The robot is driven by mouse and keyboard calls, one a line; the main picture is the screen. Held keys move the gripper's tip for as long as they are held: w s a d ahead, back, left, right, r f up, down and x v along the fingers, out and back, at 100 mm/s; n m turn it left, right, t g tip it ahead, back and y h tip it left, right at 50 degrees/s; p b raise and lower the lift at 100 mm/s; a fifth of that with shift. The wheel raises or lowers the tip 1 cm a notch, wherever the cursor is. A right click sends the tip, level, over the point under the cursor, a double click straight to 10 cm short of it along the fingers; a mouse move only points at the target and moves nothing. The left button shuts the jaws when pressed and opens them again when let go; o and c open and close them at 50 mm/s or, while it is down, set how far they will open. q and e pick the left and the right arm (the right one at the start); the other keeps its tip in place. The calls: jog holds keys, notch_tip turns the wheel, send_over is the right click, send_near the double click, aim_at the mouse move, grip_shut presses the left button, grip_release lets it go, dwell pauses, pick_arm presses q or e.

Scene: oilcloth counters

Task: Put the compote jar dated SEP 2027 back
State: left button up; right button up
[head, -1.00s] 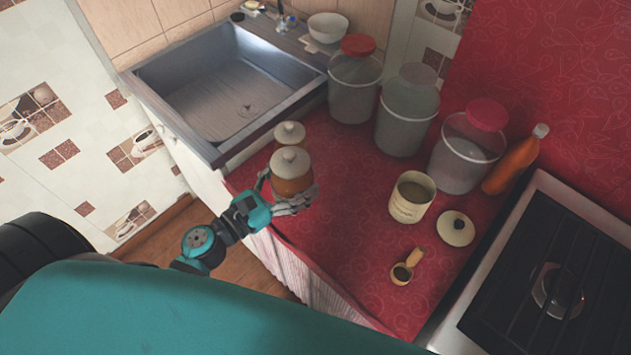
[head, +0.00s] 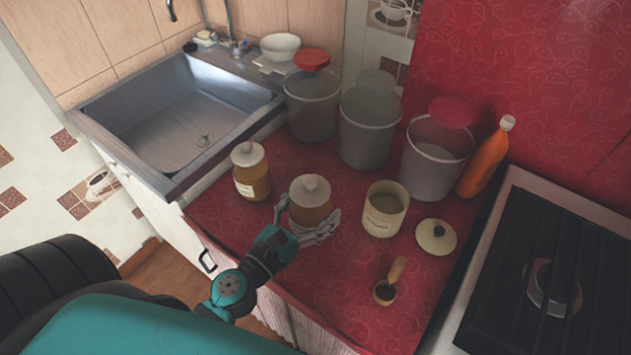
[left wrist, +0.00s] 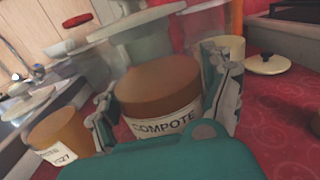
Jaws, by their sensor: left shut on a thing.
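My left gripper (head: 316,234) is shut on a jar (head: 311,203) with orange-brown contents and a pale knobbed lid, over the red counter. In the left wrist view this held jar (left wrist: 157,92) sits between the fingers, and its label reads COMPOTE; no date on it can be read. A second, similar jar (head: 252,180) stands to its left, near the sink. In the left wrist view that second jar (left wrist: 60,135) shows a partly hidden label ending in 27. I cannot tell whether the held jar touches the counter. My right gripper is not in view.
A cream canister (head: 385,210) stands open just right of the held jar, with its lid (head: 436,238) and a scoop (head: 386,291) nearby. Several clear containers line the back, beside an orange bottle (head: 484,160). The stove (head: 545,270) is right, the sink (head: 180,125) left.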

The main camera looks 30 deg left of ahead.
pick_arm(q)
jog(key=shift+w+a+f+b, duration=0.2)
jog(key=shift+w+a+f, duration=0.5)
jog(key=shift+w, duration=0.7)
jog(key=shift+w+a+f+b, duration=0.15)
jog(key=shift+w+a+f, duration=0.5)
jog(key=shift+w, duration=0.75)
jog(key=shift+w+a+f+b, duration=0.2)
jog(key=shift+w+a+f, duration=0.5)
jog(key=shift+w, duration=0.7)
jog(key=shift+d+f, duration=0.1)
jog(key=shift+f, duration=0.15)
jog(key=o, duration=1.6)
jog(key=shift+s, duration=0.1)
